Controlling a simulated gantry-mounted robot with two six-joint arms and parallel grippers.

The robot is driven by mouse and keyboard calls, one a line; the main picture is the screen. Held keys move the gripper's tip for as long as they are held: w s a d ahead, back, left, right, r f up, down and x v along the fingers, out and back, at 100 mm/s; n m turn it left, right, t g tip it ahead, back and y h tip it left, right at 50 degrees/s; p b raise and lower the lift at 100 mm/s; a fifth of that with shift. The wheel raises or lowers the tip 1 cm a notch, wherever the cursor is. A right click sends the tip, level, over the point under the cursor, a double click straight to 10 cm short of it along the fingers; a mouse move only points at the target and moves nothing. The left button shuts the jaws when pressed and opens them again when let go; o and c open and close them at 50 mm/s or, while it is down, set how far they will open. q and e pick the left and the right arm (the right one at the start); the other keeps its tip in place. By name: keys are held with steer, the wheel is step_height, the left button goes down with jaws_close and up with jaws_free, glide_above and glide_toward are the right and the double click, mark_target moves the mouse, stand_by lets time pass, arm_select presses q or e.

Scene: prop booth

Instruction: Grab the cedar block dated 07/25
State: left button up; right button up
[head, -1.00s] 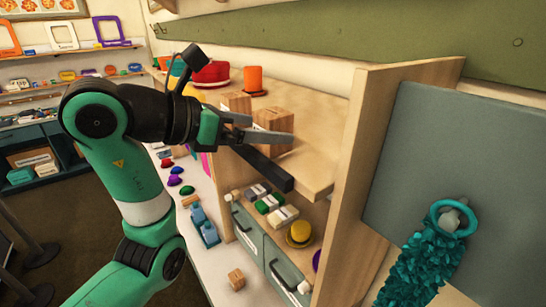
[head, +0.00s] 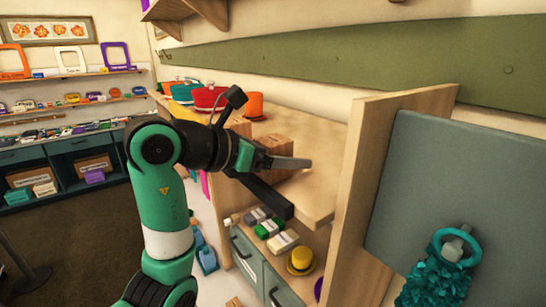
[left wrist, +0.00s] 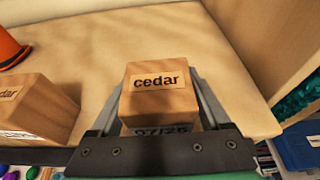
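A wooden block (left wrist: 158,100) labelled "cedar" on top stands on the wooden shelf top in the left wrist view. Its front label, partly hidden by my gripper's base, starts "07/2"; the last digit is hard to read. My left gripper (head: 288,162) is at this block, with one finger on each side of it. Thin gaps seem to show between fingers and block, so it looks open. In the head view the block (head: 278,143) is partly behind the gripper. A second wooden block (left wrist: 36,106) with labels stands to the left. My right gripper is not in view.
An orange hat (left wrist: 10,48) stands behind the second block, with a red hat (head: 208,98) farther left. An upright wooden panel (head: 372,185) bounds the shelf at right. Cards and a yellow hat (head: 301,262) lie below. The shelf behind the block is clear.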

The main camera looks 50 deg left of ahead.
mark_target(281, 137)
arm_select(q)
steer(key=c, duration=1.1)
steer(key=shift+r, duration=0.15)
steer(key=shift+r, duration=0.3)
step_height(281, 137, up, 3)
steer(key=shift+s+f, duration=0.1)
steer(key=s+r, duration=0.1)
steer(key=s+a+r, duration=0.1)
steer(key=r, duration=0.1)
steer(key=s+a+r, duration=0.1)
steer(key=shift+s+r, duration=0.2)
steer(key=shift+r, duration=0.05)
steer(key=s+a+r, duration=0.1)
steer(key=s, duration=0.2)
steer(key=s+a+r, duration=0.2)
steer(key=s+a+r+b, duration=0.1)
steer(key=s+r, duration=0.1)
steer(key=s, duration=0.1)
steer(key=shift+s+a, duration=0.35)
steer(key=shift+a, duration=0.05)
